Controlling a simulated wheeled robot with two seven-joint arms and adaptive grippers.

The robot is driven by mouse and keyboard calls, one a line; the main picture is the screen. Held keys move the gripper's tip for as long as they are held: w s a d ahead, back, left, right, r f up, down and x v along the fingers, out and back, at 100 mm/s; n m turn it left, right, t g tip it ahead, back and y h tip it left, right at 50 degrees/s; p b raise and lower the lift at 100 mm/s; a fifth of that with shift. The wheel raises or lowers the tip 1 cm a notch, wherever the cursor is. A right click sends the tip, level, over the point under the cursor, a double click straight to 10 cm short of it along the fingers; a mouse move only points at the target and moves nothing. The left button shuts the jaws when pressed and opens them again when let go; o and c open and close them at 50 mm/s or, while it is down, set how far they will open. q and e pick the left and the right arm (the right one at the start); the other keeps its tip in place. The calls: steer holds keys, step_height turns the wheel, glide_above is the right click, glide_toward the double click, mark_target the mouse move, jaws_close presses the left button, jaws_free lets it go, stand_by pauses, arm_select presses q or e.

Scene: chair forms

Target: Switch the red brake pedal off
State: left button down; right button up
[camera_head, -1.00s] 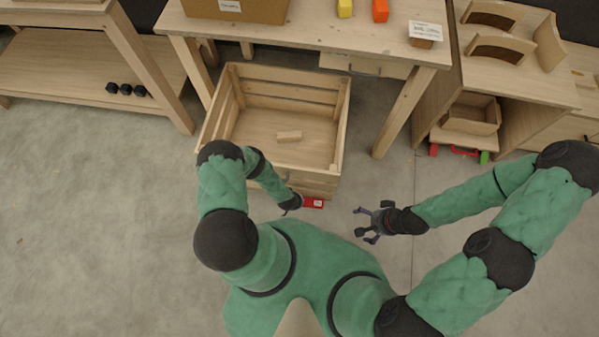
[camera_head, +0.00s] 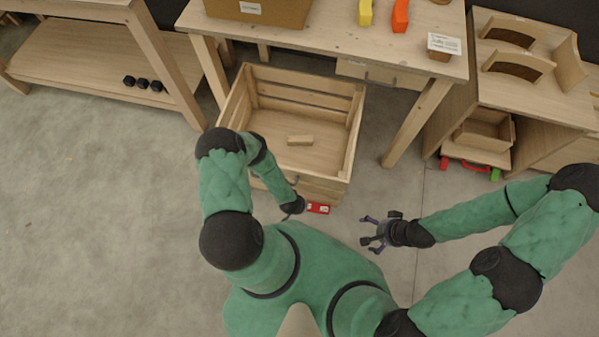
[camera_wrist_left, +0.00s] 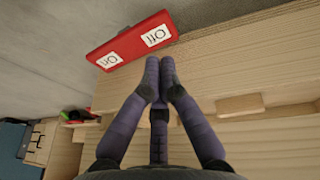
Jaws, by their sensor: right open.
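The red brake pedal (camera_head: 318,208) is at the near side of the wooden crate (camera_head: 323,183), toward its right corner. My left gripper (camera_head: 297,208) is just left of the pedal in the head view, small and partly hidden by my arm. In the left wrist view its fingers (camera_wrist_left: 160,68) meet at the tips, just below the red bar; contact is unclear. My right gripper (camera_head: 368,229) is open and empty over the floor, right of the pedal.
A wooden block (camera_head: 300,140) lies in the crate. A table (camera_head: 320,35) stands behind, with a cardboard box (camera_head: 262,8) on it. A shelf unit at right holds a wooden bin (camera_head: 487,130). The floor (camera_head: 110,220) at left is clear.

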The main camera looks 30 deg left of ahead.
arm_select(q)
steer(key=v, duration=0.5)
steer(key=shift+s+r, duration=0.1)
steer(key=shift+r, duration=0.2)
steer(key=shift+s, duration=0.1)
stand_by(0.4)
